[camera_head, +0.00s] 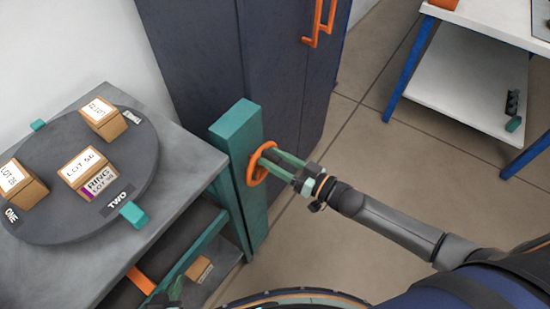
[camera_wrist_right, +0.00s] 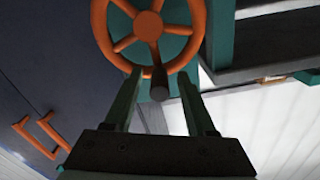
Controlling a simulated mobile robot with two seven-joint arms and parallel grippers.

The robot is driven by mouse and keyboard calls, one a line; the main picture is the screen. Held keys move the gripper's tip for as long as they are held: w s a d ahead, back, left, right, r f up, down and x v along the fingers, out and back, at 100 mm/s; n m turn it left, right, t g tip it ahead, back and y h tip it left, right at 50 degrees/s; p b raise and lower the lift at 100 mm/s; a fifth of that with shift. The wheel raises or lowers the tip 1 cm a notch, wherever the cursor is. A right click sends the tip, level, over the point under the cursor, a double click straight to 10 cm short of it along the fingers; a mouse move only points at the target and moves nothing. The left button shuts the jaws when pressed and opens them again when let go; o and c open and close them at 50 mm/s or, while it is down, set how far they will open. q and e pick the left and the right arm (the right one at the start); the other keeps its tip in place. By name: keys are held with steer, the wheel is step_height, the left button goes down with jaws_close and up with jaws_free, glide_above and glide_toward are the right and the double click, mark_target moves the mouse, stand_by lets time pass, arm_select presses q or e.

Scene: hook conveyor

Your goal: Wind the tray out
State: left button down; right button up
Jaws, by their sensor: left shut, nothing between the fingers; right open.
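An orange spoked handwheel (camera_head: 254,172) is mounted on the side of a teal post (camera_head: 229,134). In the right wrist view the wheel (camera_wrist_right: 103,27) fills the top, with a dark knob (camera_wrist_right: 160,86) sticking out from its lower rim. My right gripper (camera_head: 272,160) is open at the wheel; in its wrist view the fingers (camera_wrist_right: 157,82) stand either side of the knob, and I cannot tell whether they touch it. A dark tray-like surface (camera_head: 118,293) with an orange strip lies below the tabletop, largely hidden.
A dark turntable (camera_head: 60,216) with several labelled boxes sits on the grey table (camera_head: 185,160). A small box (camera_head: 198,270) lies on the lower level. A dark cabinet (camera_head: 225,45) stands behind the post. A white bench (camera_head: 470,95) is at upper right; open floor lies between.

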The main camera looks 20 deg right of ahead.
steer(key=shift+c, duration=0.3)
jaws_close()
stand_by(1.0)
